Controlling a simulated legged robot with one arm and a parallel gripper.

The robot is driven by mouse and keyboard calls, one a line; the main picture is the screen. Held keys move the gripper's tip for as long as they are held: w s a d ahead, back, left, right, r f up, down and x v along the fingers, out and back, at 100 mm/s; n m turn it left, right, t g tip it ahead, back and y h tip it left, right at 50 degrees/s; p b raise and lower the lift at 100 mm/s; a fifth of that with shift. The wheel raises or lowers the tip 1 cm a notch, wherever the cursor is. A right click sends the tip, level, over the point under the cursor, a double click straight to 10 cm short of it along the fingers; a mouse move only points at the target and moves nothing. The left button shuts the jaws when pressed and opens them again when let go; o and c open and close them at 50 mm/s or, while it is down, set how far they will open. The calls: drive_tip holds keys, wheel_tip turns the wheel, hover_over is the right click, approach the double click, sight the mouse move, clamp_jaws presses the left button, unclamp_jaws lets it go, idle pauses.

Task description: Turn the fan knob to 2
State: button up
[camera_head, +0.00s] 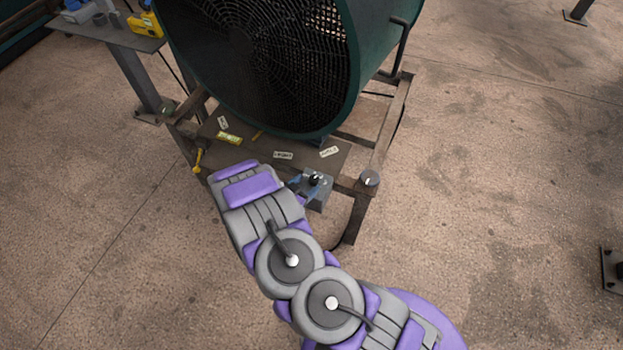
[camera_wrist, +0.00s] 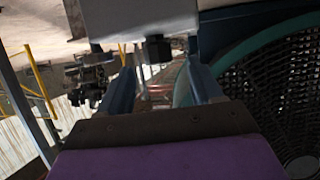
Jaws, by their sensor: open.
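The fan (camera_head: 270,60) is a large dark green drum with a black grille, on a metal stand. A small grey control box (camera_head: 322,197) sits at the stand's front edge, with a black fan knob (camera_head: 315,180) on it. My gripper (camera_head: 305,187) is at the box, its blue fingers on either side of the knob. In the wrist view, the black knob (camera_wrist: 157,48) hangs from the grey box (camera_wrist: 140,18) between the spread fingers of my gripper (camera_wrist: 159,65). I see no clear contact. The knob's setting and number marks are too small to read.
The stand's frame (camera_head: 385,135) and a round grey post top (camera_head: 370,178) are close to the right of the box. A small table (camera_head: 110,32) stands upper left. The floor at right is mostly clear.

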drive_tip(key=p+v, duration=0.1)
drive_tip(key=v, duration=1.1)
drive_tip(key=shift+a+p, duration=0.2)
drive_tip(key=shift+p, duration=0.2)
